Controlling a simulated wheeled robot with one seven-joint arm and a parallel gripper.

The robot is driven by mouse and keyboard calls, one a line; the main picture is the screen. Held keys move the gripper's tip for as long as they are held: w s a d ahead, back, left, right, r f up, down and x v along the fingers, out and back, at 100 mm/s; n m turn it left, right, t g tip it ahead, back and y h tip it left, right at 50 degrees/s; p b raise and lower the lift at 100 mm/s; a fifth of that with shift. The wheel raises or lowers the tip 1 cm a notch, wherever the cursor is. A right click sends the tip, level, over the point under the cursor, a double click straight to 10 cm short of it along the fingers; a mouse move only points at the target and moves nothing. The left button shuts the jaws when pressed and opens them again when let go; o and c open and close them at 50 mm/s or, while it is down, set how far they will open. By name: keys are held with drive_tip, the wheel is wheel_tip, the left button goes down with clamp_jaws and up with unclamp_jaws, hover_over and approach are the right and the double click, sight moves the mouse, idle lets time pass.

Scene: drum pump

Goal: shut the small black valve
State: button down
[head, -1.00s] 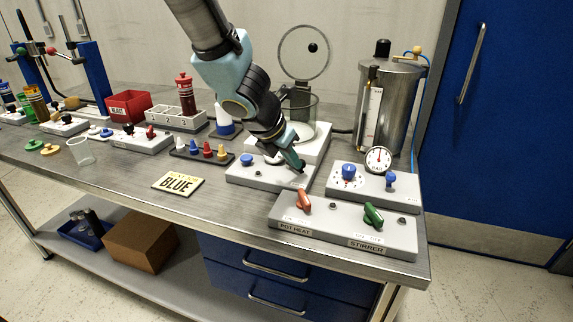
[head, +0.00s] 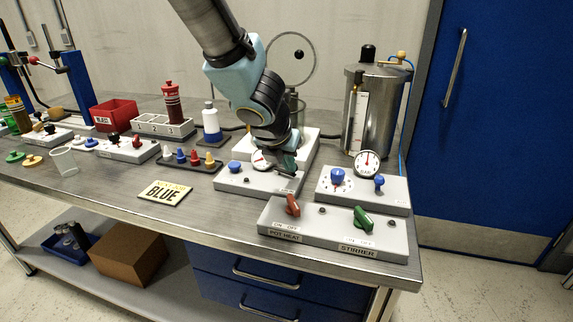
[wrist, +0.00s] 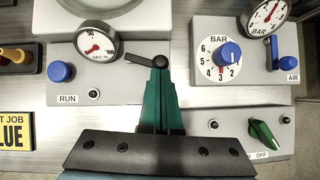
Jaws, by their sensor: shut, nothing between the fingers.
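The small black valve (wrist: 138,58) shows in the wrist view on the grey vacuum panel (wrist: 110,78), right of the round vacuum gauge (wrist: 96,44). Its lever points left and slightly up in the picture. The lever's right end meets or is covered by my gripper's tips. My gripper (wrist: 160,64) is shut and empty, with dark green fingers pointing at the panel. I cannot tell whether the fingertips touch the lever or are just above it. In the head view my gripper (head: 287,164) is low over the same panel and mostly hides the valve.
A blue RUN knob (wrist: 61,71) is on the panel's left. The pressure panel, with its blue dial (wrist: 228,54) and AIR valve (wrist: 288,68), stands close on the right. The panel with the red (head: 292,205) and green (head: 363,219) switches lies in front.

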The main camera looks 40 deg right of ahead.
drive_tip(key=shift+d+n, duration=0.15)
drive_tip(key=shift+n, duration=0.15)
drive_tip(key=shift+w, duration=0.8)
